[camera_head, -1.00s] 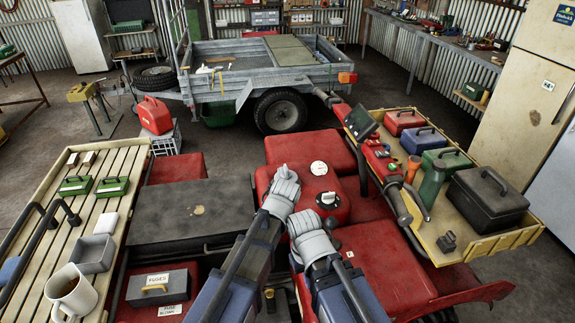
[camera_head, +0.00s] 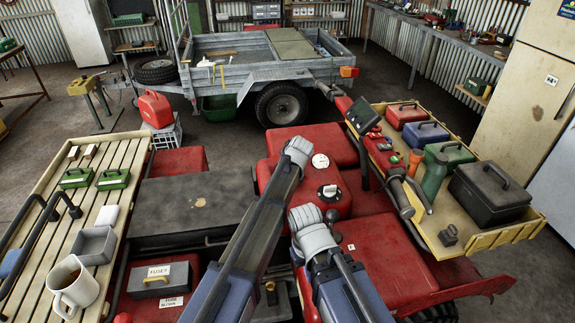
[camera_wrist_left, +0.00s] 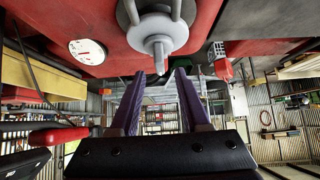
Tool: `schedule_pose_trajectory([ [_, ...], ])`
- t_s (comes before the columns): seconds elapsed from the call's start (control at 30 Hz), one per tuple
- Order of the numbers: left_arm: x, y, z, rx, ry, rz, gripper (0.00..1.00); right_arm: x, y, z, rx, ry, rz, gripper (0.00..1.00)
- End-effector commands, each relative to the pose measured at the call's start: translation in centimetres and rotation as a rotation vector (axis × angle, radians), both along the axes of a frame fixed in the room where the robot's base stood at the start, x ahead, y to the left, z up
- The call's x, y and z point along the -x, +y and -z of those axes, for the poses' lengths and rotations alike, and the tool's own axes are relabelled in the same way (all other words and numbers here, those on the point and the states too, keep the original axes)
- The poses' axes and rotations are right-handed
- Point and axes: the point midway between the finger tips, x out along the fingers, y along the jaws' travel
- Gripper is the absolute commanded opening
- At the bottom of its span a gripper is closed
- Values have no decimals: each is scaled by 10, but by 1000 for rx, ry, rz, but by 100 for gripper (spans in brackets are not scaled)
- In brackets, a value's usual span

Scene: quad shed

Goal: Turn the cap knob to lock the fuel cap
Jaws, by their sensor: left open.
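The fuel cap with its pale knob (camera_head: 329,191) sits on top of the red tank (camera_head: 338,208), just below a round white dial (camera_head: 320,161). In the left wrist view the grey cap and knob (camera_wrist_left: 158,38) show at the top middle, beyond my fingertips, with the dial (camera_wrist_left: 87,51) to the left. My left gripper (camera_head: 299,148) is up and left of the cap in the head view; its open, empty fingers (camera_wrist_left: 160,82) show in the wrist view, apart from the knob. My right gripper (camera_head: 304,216) is below and left of the cap; its fingers are hidden.
A yellow-edged tray (camera_head: 505,239) with toolboxes and a black case (camera_head: 490,192) stands at the right. A slatted rack (camera_head: 38,250) with a mug (camera_head: 73,288) is at the left. A handlebar with a display (camera_head: 362,117) rises right of the tank. A trailer (camera_head: 245,75) stands behind.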

Motion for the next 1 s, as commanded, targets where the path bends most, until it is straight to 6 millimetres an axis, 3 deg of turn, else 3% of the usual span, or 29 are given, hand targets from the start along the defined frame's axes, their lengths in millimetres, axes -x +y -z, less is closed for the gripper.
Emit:
schedule_pose_trajectory([
  [0.03,-8,1,12,0,0,-1,46,0,0,12,0,0,0,0],
  [0.2,-25,4,28,-1,0,1,46,0,0,28,0,0,1,0],
  [0.57,-30,6,31,-1,0,1,46,0,0,30,0,0,1,0],
  [1.0,-30,6,31,-1,1,1,0,0,0,31,0,0,0,0],
])
